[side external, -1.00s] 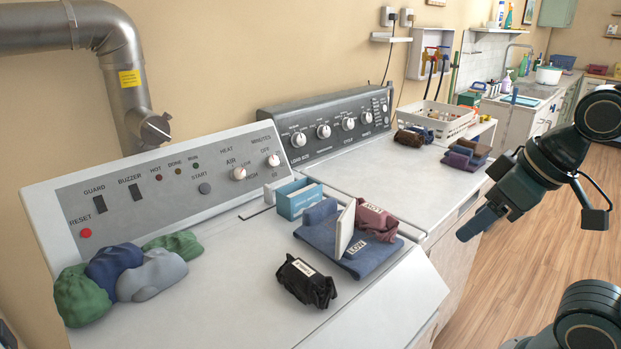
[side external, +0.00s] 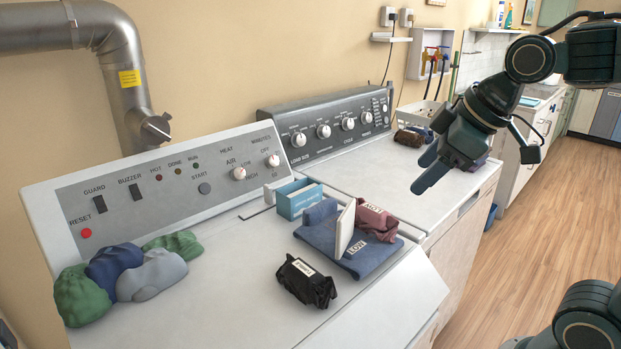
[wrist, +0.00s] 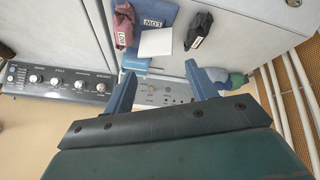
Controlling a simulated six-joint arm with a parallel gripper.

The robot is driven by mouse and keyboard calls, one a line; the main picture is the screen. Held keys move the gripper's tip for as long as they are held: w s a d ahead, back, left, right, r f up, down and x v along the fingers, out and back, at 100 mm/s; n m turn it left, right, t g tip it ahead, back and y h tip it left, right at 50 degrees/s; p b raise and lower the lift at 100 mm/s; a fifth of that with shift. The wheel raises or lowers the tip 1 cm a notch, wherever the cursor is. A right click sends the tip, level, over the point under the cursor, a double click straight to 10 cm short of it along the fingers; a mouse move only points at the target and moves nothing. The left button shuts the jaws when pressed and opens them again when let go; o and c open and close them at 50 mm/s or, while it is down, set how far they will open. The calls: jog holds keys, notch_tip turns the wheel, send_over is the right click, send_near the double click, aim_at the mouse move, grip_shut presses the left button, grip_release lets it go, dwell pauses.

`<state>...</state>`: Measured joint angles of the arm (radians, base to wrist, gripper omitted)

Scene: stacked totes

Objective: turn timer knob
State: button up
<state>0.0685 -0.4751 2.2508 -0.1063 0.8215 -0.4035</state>
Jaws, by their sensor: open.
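The timer knob (side external: 273,160) is a white dial under the word MINUTES, at the right end of the grey control panel (side external: 150,190) on the near white machine. Another white knob (side external: 239,173) sits left of it under HEAT. My gripper (side external: 422,172) is open and empty, raised above the far machine's top, well to the right of the timer knob and apart from it. In the wrist view the panel (wrist: 176,99) shows small between my gripper's spread fingers (wrist: 159,72); the knob markings are too small to read there.
A blue box (side external: 298,199), folded blue cloth (side external: 370,262) with an upright white card, a maroon cloth (side external: 375,219) and a black bundle (side external: 306,282) lie on the near machine. Green, blue and grey cloths (side external: 150,275) lie at its left. The far machine's knobbed panel (side external: 330,128) stands behind.

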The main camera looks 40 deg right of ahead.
jog(key=w+d+r+n+t+y, duration=0.15)
jog(key=w+n, duration=0.35)
jog(key=w, duration=0.6)
jog(key=w+d+n, duration=0.2)
jog(key=w+n, duration=0.3)
jog(key=w, duration=0.6)
jog(key=n+t+y, duration=0.1)
jog(key=n, duration=1)
send_near(275, 160)
jog(key=v, duration=0.4)
jog(key=shift+s+d+r, duration=0.1)
jog(key=shift+s+d, duration=0.05)
jog(key=shift+s, duration=0.3)
jog(key=shift+x, duration=6.8)
jog(key=shift+w+r, duration=0.15)
jog(key=shift+w, duration=0.05)
jog(key=c, duration=1)
